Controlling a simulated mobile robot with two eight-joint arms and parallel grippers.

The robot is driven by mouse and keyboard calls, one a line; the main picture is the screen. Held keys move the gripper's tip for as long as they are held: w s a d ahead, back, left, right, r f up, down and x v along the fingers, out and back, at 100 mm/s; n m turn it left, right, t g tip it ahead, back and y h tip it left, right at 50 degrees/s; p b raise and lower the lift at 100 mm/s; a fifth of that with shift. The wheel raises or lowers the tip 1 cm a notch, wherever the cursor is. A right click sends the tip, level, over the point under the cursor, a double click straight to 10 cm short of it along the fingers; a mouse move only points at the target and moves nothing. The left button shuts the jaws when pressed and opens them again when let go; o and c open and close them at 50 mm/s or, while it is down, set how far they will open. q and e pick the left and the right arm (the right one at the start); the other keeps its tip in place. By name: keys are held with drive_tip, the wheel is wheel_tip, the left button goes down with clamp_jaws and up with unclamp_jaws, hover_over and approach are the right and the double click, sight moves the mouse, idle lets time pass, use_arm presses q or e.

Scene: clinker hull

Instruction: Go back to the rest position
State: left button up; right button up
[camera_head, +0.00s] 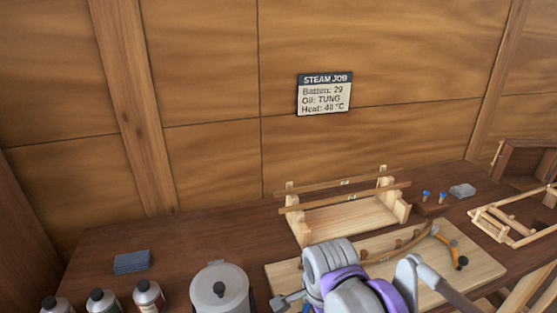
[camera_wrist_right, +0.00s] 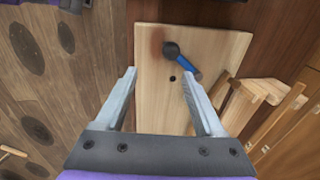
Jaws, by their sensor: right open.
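In the right wrist view, my right gripper (camera_wrist_right: 158,73) is open and its jaws are empty. It is over a pale wooden board (camera_wrist_right: 200,50), with a blue-handled tool with a dark round head (camera_wrist_right: 182,60) beyond the fingertips. In the head view, my purple and grey right arm covers the front of the board (camera_head: 488,262), and its fingertips cannot be made out. A curved wooden strip (camera_head: 405,245) runs along pegs on the board. My left gripper is not in view.
A wooden rack (camera_head: 345,220) carrying battens stands behind the board. A lidded grey pot (camera_head: 222,290), several bottles (camera_head: 148,295) and a blue-grey block (camera_head: 131,262) are at left. A wooden frame (camera_head: 510,225) is at right. A steam job sign (camera_head: 324,94) hangs on the wall.

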drive_tip(key=s+d+f+n+t, duration=0.2)
drive_tip(key=s+d+f+n, duration=0.8)
drive_tip(key=s+n, duration=0.2)
drive_tip(key=n, duration=0.2)
drive_tip(key=shift+s+n+t, duration=0.25)
drive_tip(key=shift+n+t, duration=0.15)
